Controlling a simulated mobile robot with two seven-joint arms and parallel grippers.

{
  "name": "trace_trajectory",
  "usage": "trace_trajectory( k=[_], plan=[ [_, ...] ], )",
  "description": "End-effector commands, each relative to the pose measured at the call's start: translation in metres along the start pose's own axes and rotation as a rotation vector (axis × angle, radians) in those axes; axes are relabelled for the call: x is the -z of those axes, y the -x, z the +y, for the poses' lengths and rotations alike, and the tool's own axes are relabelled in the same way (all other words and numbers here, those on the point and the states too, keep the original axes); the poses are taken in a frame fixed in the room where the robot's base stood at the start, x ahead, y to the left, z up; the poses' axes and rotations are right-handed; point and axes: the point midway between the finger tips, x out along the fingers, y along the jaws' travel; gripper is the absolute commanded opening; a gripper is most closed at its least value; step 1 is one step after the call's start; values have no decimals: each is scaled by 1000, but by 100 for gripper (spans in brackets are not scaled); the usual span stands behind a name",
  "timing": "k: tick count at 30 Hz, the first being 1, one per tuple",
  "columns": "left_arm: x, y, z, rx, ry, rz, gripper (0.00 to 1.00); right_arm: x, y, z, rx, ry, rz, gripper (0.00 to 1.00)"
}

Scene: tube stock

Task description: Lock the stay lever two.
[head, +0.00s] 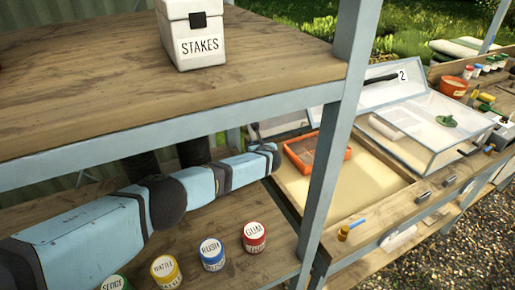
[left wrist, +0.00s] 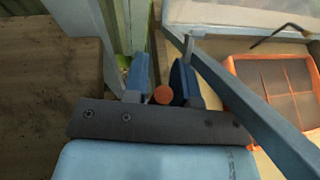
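My left arm reaches from the left across the lower shelf, and its gripper (head: 262,148) is just left of the blue-grey post. In the left wrist view the fingers of the left gripper (left wrist: 161,78) stand apart. A round orange end (left wrist: 163,95) shows between them; I cannot tell whether it is part of a stay lever or whether the fingers touch it. A clear-lidded box (head: 440,120) stands on the right bench, with a raised panel marked 2 (head: 402,75) and a black bar (head: 381,79) behind it. My right gripper is not in view.
A blue-grey shelf post (head: 335,130) stands close beside my left gripper. An orange tray (head: 315,152) lies beyond it, also in the left wrist view (left wrist: 270,90). A STAKES box (head: 195,35) is on the upper shelf. Several labelled tins, such as GUM (head: 254,237), stand below my arm.

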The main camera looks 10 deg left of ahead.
Motion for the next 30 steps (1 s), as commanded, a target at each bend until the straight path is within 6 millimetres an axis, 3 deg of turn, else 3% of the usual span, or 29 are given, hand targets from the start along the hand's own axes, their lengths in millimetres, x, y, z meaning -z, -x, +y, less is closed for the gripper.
trace_trajectory(
  k=[1, 3, 4, 11, 22, 30],
  plan=[
    [0, 0, 0, 0, 0, 0, 18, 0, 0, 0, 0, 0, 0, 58],
    [0, 0, 0, 0, 0, 0, 2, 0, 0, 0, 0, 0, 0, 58],
    [0, 0, 0, 0, 0, 0, 0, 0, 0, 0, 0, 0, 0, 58],
    [2, 1, 0, -2, -5, -14, 0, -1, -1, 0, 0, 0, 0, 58],
    [7, 13, -2, -18, -45, -225, 0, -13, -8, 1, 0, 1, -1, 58],
    [6, 15, -2, -20, -46, -242, 0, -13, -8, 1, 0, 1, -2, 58]
  ],
)
